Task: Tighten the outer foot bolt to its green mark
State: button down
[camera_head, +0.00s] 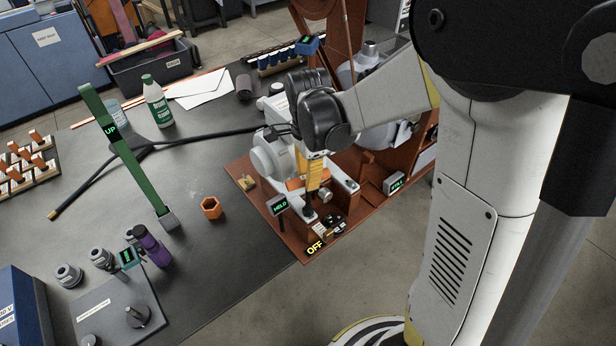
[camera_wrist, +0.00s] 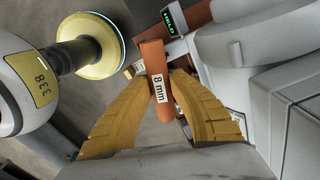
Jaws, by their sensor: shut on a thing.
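My gripper (camera_head: 312,178) is over the rust-red base plate (camera_head: 246,194) of the roaster, with its yellow fingers pointing down. In the wrist view the gripper (camera_wrist: 161,88) is shut on an orange tool handle (camera_wrist: 153,55) labelled "8 mm". In the head view a thin dark shank (camera_head: 308,207) runs down below the fingers beside the machine's grey parts. The outer foot bolt and its green mark cannot be made out, so I cannot tell whether the tool's tip is seated. A small sign (camera_head: 280,205) with green letters, which reads HELD in the wrist view (camera_wrist: 174,17), stands left of the shank.
An OFF sign (camera_head: 315,247) sits at the plate's front corner, and a FULL sign (camera_head: 396,183) stands right. An orange hex cup (camera_head: 210,208) and a green upright bar (camera_head: 125,150) stand on the dark table. A rack (camera_head: 25,172) of orange-handled tools lies far left.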

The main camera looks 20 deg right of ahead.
jog(key=m, duration=0.3)
jog(key=shift+m, duration=0.3)
jog(key=m, duration=0.2)
jog(key=shift+m, duration=0.9)
jog(key=m, duration=0.3)
jog(key=shift+m, duration=0.4)
jog(key=shift+n, duration=0.7)
jog(key=shift+r+p, duration=1)
jog(key=shift+r, duration=0.7)
